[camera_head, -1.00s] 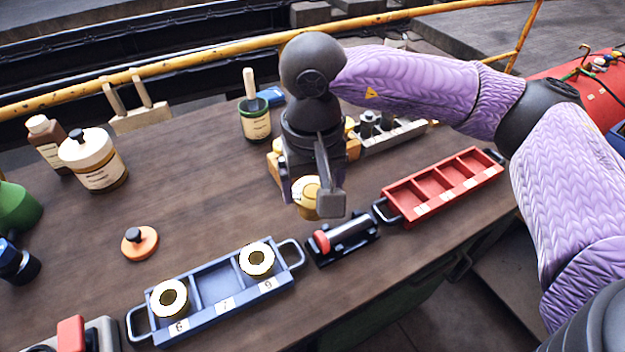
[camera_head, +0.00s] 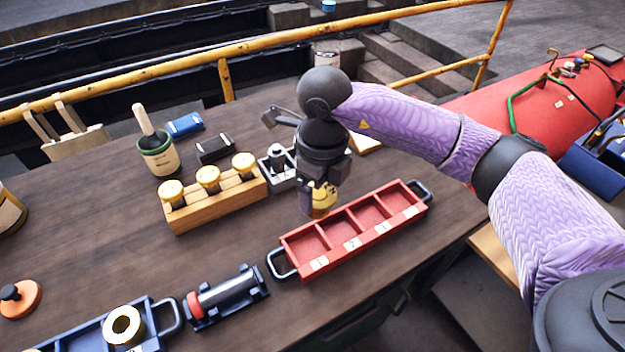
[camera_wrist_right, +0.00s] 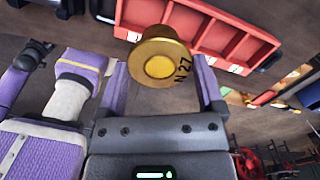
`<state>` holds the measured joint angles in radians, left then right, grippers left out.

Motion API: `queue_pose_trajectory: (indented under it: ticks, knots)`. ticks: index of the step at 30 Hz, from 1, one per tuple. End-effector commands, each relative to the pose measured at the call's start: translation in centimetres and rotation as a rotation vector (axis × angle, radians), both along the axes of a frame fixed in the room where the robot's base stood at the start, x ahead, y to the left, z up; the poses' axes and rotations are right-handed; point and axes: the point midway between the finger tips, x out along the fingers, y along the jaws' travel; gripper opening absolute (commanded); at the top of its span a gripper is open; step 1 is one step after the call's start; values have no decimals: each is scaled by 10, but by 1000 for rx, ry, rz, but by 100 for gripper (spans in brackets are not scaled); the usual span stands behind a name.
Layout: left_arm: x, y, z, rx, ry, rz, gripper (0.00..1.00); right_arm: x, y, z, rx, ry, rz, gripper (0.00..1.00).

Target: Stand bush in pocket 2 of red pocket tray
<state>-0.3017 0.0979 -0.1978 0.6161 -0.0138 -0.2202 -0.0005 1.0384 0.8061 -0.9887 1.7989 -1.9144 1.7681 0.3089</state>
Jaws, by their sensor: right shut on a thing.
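The brass bush (camera_head: 321,201) is held in my right gripper (camera_head: 318,188), flange visible, with dark marking on its side. The red pocket tray (camera_head: 352,243) lies on the table with a row of empty pockets and number labels on its front wall. In the head view the bush appears just over the tray's back edge, by the pockets labelled 1 and 2; its height above the tray is hard to tell. In the right wrist view the bush (camera_wrist_right: 160,62) sits between the fingers (camera_wrist_right: 162,85), with the red tray (camera_wrist_right: 222,38) beyond. My left gripper is not in view.
A wooden block (camera_head: 218,206) with several brass pieces stands left of the tray. A grey fixture (camera_head: 280,178) is behind my gripper. A black cradle with a red-ended cylinder (camera_head: 228,297) and a blue tray (camera_head: 83,340) lie front left.

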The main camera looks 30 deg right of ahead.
Motion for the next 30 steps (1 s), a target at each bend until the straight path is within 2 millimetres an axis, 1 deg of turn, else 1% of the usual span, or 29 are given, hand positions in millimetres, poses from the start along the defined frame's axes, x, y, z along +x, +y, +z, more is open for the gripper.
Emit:
queue_pose_trajectory:
  ticks: [1,2,3,9,12,15,18,23,26,30]
  knots:
    - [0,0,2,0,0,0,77,0,-4,-3,4,7,-165,0]
    - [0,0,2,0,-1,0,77,0,-6,-5,4,9,-277,0]
    - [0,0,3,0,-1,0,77,0,-9,-8,5,12,-427,0]
    - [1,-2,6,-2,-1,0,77,-1,-28,-24,3,27,-1145,0]
    - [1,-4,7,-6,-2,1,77,-3,-36,-30,0,30,-1426,0]
    - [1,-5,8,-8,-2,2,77,-4,-41,-35,-3,30,-1618,0]
    - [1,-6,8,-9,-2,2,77,-5,-44,-37,-4,28,-1710,0]
    - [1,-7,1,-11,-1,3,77,-5,-44,-45,-5,28,-1729,0]
    - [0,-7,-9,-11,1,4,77,-5,-44,-55,-5,29,-1728,0]
    - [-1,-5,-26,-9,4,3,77,-5,-44,-74,-6,28,-1726,0]
